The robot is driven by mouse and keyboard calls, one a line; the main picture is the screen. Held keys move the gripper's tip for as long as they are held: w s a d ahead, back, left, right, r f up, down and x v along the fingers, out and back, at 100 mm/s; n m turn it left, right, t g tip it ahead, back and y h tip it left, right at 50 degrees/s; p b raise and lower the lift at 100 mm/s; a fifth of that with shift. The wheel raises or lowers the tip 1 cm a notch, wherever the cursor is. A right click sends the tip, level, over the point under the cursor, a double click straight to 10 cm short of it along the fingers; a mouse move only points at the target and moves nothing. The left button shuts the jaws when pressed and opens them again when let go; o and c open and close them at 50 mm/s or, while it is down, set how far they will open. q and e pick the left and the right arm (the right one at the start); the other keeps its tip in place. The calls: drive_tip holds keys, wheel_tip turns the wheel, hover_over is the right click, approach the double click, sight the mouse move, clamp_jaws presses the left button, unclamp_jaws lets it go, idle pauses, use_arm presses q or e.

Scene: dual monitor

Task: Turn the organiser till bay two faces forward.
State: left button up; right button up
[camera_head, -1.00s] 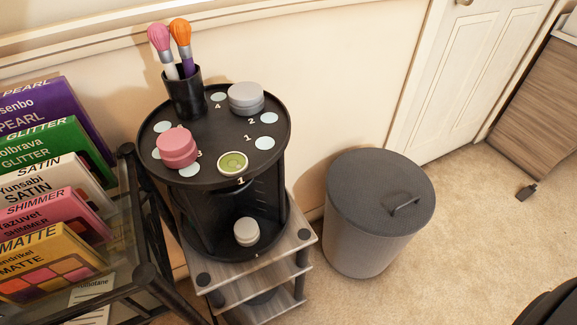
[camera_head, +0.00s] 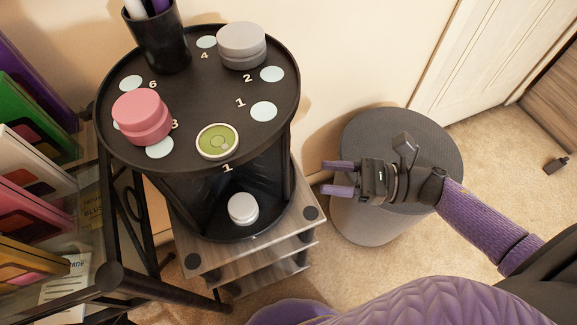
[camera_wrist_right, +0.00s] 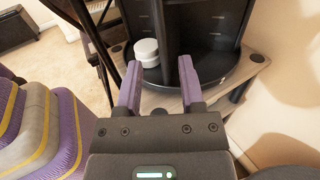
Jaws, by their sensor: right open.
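The organiser is a round black two-tier turntable (camera_head: 196,108) on a small wooden stand. Its top carries numbers and pale blue dots. A "1" on the rim faces forward, just below a green round tin (camera_head: 217,141). A pink jar (camera_head: 142,118), a grey jar (camera_head: 241,46) and a black brush cup (camera_head: 160,42) stand on top. A white jar (camera_head: 243,209) sits on the lower tier and shows in the right wrist view (camera_wrist_right: 147,51). My right gripper (camera_head: 338,178) is open and empty, right of the organiser and apart from it. My left gripper is not in view.
A grey lidded bin (camera_head: 370,220) stands right of the stand, beneath my right gripper in the picture. The wooden stand (camera_head: 215,256) has several shelves. A black-framed rack with palette boxes (camera_head: 32,158) crowds the left.

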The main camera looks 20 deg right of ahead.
sight(286, 173)
drive_tip(key=b+x, duration=0.1)
drive_tip(key=x, duration=0.7)
drive_tip(key=shift+a, duration=0.1)
clamp_jaws()
idle(0.5)
idle(0.5)
